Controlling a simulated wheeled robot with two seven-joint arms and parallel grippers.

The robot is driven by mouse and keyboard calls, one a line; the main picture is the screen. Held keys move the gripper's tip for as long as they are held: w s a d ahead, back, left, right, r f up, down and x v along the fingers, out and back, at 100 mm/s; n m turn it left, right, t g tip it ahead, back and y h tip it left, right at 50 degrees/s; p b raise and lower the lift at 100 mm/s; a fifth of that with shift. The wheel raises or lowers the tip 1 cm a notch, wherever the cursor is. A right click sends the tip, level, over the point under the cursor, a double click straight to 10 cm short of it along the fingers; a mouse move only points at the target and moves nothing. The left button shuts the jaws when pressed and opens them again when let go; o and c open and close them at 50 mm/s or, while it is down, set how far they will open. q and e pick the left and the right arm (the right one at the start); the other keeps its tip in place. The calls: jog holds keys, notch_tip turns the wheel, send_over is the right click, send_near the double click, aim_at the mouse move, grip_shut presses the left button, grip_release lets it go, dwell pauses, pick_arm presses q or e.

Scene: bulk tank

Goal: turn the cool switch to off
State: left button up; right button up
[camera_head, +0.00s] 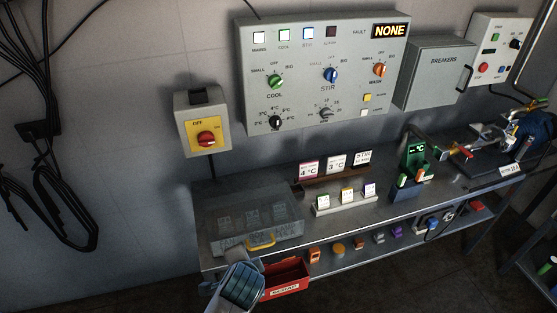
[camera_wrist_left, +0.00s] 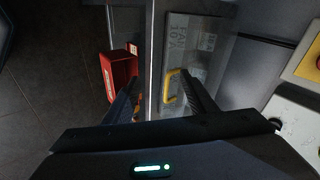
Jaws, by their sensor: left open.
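The cool switch (camera_head: 275,82) is a green knob at the left of the grey wall panel (camera_head: 325,107), labelled small, off and big. I cannot tell surely which mark its pointer is on. My left gripper (camera_wrist_left: 161,76) is open and empty. In the wrist view its fingers are spread with the box's yellow handle showing near the right finger; I cannot tell whether they touch. In the head view my left wrist is low at the bench's front left, well below the switch. My right gripper is not in view.
The clear lidded box (camera_head: 222,208) with a yellow handle (camera_head: 261,241) stands on the bench's left end. A red bin (camera_head: 284,279) is below. A red rotary switch (camera_head: 207,139) is left of the panel. Small labelled cards stand on the bench. The wall below the panel is clear.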

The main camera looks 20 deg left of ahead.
aim_at(278, 86)
pick_arm(q)
jog(key=w+d+r+m+t+y, duration=0.25)
jog(key=w+r+m, duration=0.25)
jog(key=w+r, duration=0.8)
jog(key=w+d+r+m+t+y, duration=0.2)
jog(key=w+r, duration=0.4)
jog(key=r, duration=0.3)
jog(key=w+d+r+m+t+y, duration=0.2)
jog(key=w+r+m+t, duration=0.1)
jog(key=w+r+m, duration=0.2)
notch_tip(278, 86, up, 5)
jog(key=shift+w+f, duration=0.2)
jog(key=shift+w, duration=1.05)
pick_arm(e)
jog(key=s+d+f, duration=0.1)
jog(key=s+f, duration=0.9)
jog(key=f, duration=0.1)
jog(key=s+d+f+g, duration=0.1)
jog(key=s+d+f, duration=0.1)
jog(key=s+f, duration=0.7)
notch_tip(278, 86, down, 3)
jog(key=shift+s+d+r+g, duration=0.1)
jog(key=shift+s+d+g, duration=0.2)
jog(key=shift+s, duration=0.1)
pick_arm(q)
jog(key=shift+w, duration=0.1)
